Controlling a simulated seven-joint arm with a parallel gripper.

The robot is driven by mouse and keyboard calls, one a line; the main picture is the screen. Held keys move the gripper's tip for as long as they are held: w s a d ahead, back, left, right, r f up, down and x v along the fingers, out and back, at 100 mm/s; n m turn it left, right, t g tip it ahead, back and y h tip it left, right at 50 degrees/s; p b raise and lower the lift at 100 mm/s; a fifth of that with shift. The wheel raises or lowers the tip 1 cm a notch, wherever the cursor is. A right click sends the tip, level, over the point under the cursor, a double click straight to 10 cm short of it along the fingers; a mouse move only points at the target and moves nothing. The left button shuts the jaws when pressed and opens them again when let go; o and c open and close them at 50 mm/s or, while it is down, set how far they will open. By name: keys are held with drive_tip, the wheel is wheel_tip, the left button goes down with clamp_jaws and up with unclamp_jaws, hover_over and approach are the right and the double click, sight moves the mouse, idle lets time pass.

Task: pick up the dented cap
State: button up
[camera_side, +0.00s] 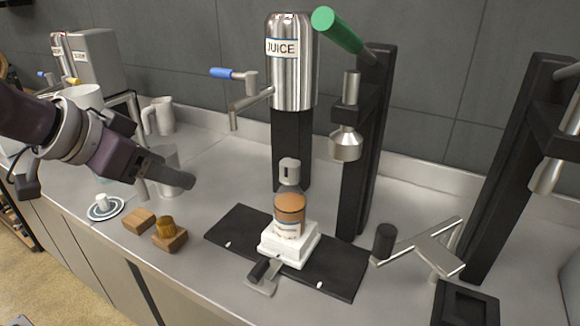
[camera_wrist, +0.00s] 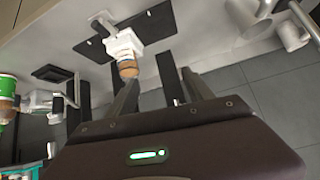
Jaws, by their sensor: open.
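No cap with a visible dent can be made out for certain. A small grey cap-like piece (camera_side: 289,171) sits at the top of a clear jar with amber contents (camera_side: 289,208), which stands on a white block. A small white piece (camera_side: 102,200) rests on a round plate at the left. My gripper (camera_side: 166,188) is open and empty, above the counter left of the jar and higher than the wooden blocks. In the wrist view, my gripper's fingers (camera_wrist: 158,75) are spread, with the jar (camera_wrist: 127,67) beyond the left fingertip.
A black mat (camera_side: 230,225) lies under the white block (camera_side: 285,252). Wooden blocks (camera_side: 139,220) sit near the front edge, one carrying a round wooden piece (camera_side: 166,227). A steel JUICE dispenser (camera_side: 290,80) and a black press stand (camera_side: 368,150) rise behind. A clear glass (camera_side: 168,165) is close behind my gripper.

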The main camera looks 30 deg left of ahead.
sight(300, 164)
drive_tip(key=w+d+f+m+t+h, duration=0.1)
drive_tip(key=w+d, duration=0.2)
drive_tip(key=w, duration=0.1)
drive_tip(key=w+d+f+t+h, duration=0.1)
drive_tip(key=w+d+h, duration=0.1)
drive_tip(key=w+d, duration=0.2)
drive_tip(key=w+d+f+m+t+h, duration=0.1)
drive_tip(key=w+d, duration=0.3)
drive_tip(key=w, duration=0.1)
drive_tip(key=shift+m, duration=0.3)
drive_tip(key=x, duration=0.7)
drive_tip(key=shift+w+d+r, duration=0.15)
clamp_jaws()
